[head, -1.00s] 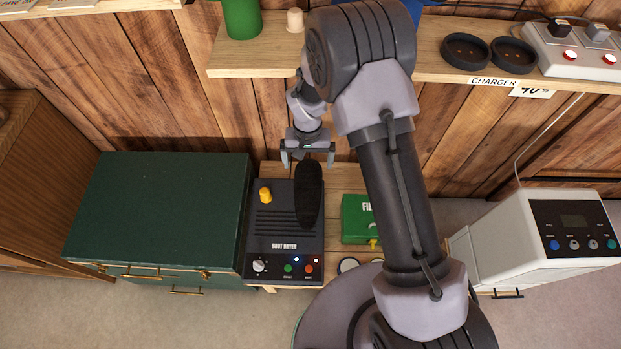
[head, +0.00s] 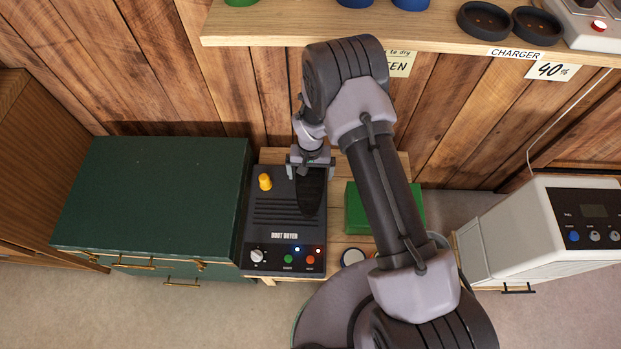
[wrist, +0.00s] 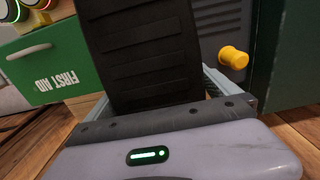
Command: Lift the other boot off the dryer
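The boot dryer (head: 262,230) is a black box with a ribbed top and a front panel of buttons. A dark boot (head: 312,192) stands on its right side, sole up; the sole (wrist: 140,50) fills the middle of the wrist view. The left post (head: 265,182) is yellow and bare, and it also shows in the wrist view (wrist: 234,57). My gripper (head: 310,165) is at the back end of the boot, with its fingers on either side. The fingers look spread around the boot; a firm hold does not show. The post under the boot is hidden.
A green cabinet (head: 150,195) stands close on the left. A green first aid box (wrist: 55,70) is beside the dryer on the right. A shelf (head: 290,28) with chargers runs above along the wooden wall. A white machine (head: 505,232) stands at far right.

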